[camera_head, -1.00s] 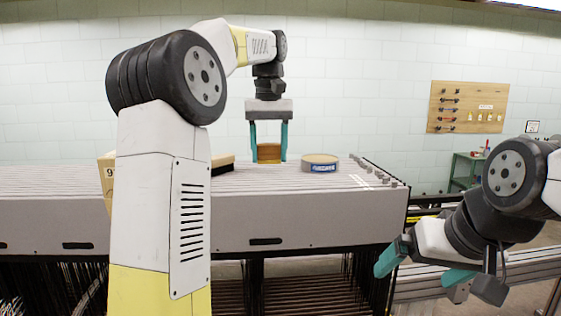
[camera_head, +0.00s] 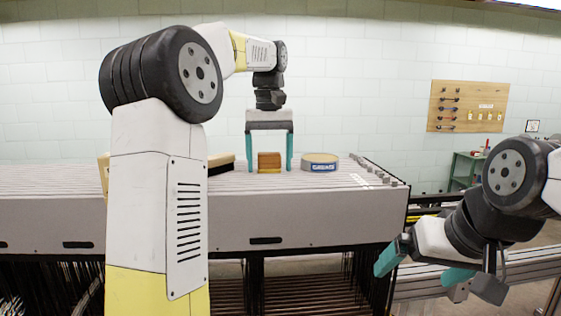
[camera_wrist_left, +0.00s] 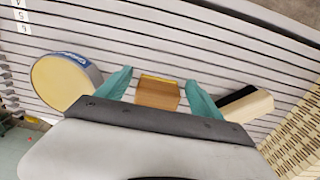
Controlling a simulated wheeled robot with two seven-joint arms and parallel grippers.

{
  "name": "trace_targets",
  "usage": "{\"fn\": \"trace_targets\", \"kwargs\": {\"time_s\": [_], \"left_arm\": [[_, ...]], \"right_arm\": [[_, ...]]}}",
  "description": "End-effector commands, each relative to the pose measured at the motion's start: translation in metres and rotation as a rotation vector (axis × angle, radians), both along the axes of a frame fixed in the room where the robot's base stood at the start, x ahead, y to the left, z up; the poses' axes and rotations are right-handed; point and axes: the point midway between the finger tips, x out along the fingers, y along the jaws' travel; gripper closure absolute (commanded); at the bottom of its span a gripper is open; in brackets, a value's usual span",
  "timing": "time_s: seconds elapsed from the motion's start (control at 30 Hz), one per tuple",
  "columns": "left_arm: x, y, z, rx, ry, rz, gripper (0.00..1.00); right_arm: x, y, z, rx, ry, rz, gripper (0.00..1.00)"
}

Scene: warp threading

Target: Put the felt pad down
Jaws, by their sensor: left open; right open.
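The felt pad appears as a small brown block with a yellow layer (camera_head: 269,160). It rests on the grey slatted top of the machine (camera_head: 330,182). My left gripper (camera_head: 269,170) is open above it, with one teal finger on each side and a gap between each finger and the block. The left wrist view also shows the block (camera_wrist_left: 157,94) between the spread fingers. My right gripper (camera_head: 420,271) is open and empty, low at the right, beside the machine's end.
A round tin with a blue label (camera_head: 320,163) stands just right of the block. A brush with dark bristles (camera_head: 221,164) lies to its left, partly behind my arm. Small grey pegs line the machine top's right end. A tool board (camera_head: 468,107) hangs on the wall.

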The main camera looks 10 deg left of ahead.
Motion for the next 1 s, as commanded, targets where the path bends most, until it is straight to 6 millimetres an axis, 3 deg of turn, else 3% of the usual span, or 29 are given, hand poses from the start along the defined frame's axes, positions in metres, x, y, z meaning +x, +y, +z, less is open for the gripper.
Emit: {"fn": "trace_targets", "kwargs": {"time_s": [0.5,1.0], "left_arm": [[0.001,0.000,0.067,0.001,-0.002,-0.001,0.24],[0.000,0.000,0.076,0.000,-0.001,0.000,0.24]], "right_arm": [[0.000,0.000,0.000,0.000,0.000,0.000,0.00],[0.000,0.000,0.000,0.000,0.000,0.000,0.00]]}}
